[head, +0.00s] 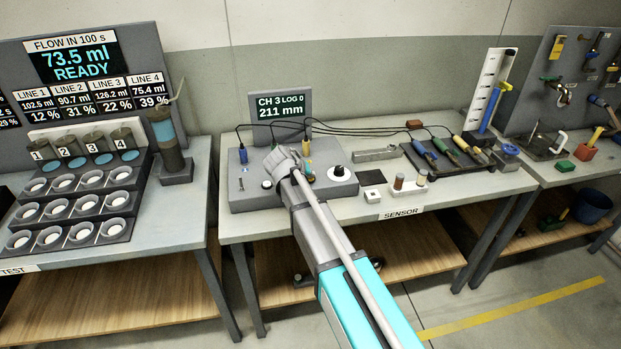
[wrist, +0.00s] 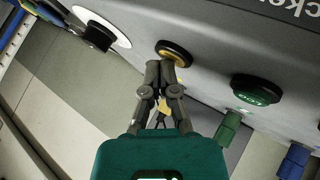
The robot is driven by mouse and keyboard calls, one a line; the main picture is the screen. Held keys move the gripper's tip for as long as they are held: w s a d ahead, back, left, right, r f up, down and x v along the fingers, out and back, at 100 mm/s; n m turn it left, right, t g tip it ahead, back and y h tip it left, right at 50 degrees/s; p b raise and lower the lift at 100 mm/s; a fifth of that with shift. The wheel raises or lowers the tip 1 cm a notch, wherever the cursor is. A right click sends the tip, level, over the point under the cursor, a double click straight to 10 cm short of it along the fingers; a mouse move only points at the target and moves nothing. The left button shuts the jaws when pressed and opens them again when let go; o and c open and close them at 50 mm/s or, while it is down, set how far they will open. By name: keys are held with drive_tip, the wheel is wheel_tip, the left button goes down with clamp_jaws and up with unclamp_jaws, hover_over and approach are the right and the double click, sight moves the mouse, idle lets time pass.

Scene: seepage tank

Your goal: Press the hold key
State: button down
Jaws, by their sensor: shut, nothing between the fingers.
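The grey sensor console (head: 245,197) stands on the middle bench, with a screen (head: 282,106) behind it reading CH 3, LOG 0, 211 mm. In the wrist view, a round amber key with a black collar (wrist: 174,52) sits on the console face, and a green key (wrist: 257,90) sits to its right. In the head view my gripper (head: 304,174) hides that key.
A black knob on a white dial (wrist: 98,36) is left of the amber key. Green (wrist: 228,128) and blue (wrist: 295,160) plugs stand near the green key. Cables run to a probe tray (head: 450,160) at right. Small blocks (head: 410,186) sit by the bench's front edge.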

drive_tip(key=shift+r, duration=0.15)
drive_tip(key=shift+r+p, duration=0.7)
drive_tip(key=shift+p, duration=0.1)
wheel_tip(320, 180, up, 5)
drive_tip(key=p, duration=0.5)
idle(0.9)
drive_tip(key=s+d+f+m+g+y, duration=0.1)
drive_tip(key=s+d+g, duration=0.3)
drive_tip(key=s+d, duration=0.7)
drive_tip(key=s+d+f+m+g+y, duration=0.1)
drive_tip(key=s+d+f+g+y, duration=0.2)
drive_tip(key=s+d, duration=0.9)
drive_tip(key=shift+s+f+m+g+y, duration=0.35)
drive_tip(key=shift+s+f, duration=0.5)
drive_tip(key=shift+s, duration=0.35)
